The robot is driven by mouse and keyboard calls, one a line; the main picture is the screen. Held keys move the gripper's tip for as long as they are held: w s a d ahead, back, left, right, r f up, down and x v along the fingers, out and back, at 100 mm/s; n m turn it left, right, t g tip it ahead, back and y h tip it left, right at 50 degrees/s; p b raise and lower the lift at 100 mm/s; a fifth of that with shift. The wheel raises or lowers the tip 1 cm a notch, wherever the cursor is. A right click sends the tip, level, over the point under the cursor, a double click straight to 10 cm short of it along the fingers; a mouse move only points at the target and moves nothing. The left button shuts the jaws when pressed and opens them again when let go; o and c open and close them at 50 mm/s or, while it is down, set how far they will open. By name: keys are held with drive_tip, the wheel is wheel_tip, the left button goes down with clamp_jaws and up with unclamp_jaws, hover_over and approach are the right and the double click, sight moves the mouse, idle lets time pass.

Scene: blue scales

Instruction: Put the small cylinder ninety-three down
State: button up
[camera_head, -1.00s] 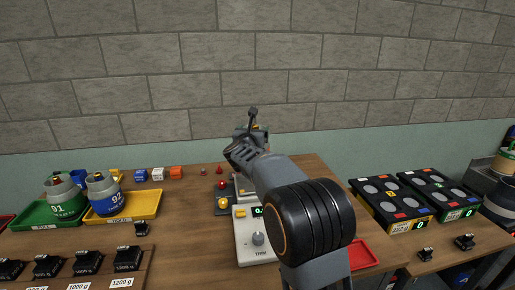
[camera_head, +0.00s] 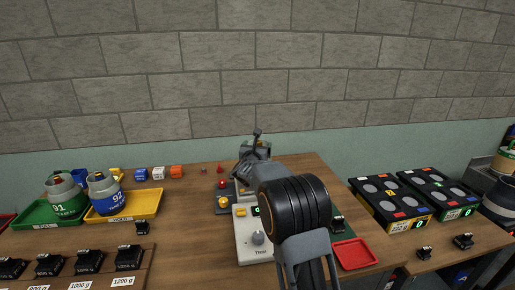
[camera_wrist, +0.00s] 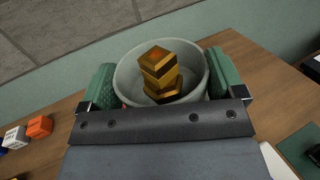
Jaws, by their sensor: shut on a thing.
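My gripper (camera_head: 252,152) is over the back middle of the table, with its green pads on both sides of a cylinder's round grey collar (camera_wrist: 128,80) in the wrist view. A stacked brass valve (camera_wrist: 160,72) stands inside the collar. A little red shows below the collar, but no number can be read. In the head view my arm hides most of the held cylinder, and I cannot tell whether its base touches anything. A pale scale (camera_head: 252,240) with a TRIM knob stands in front of my gripper, its display partly covered by my arm.
Cylinder 91 (camera_head: 63,198) is on a green tray (camera_head: 30,215); a blue-banded cylinder (camera_head: 105,193) is on a yellow tray (camera_head: 148,203). A red tray (camera_head: 353,254) lies empty at right. Black weights (camera_head: 88,262) stand at front left. Black four-pad units (camera_head: 390,205) are at right.

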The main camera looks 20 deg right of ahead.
drive_tip(key=shift+b, duration=0.3)
drive_tip(key=o, duration=1.6)
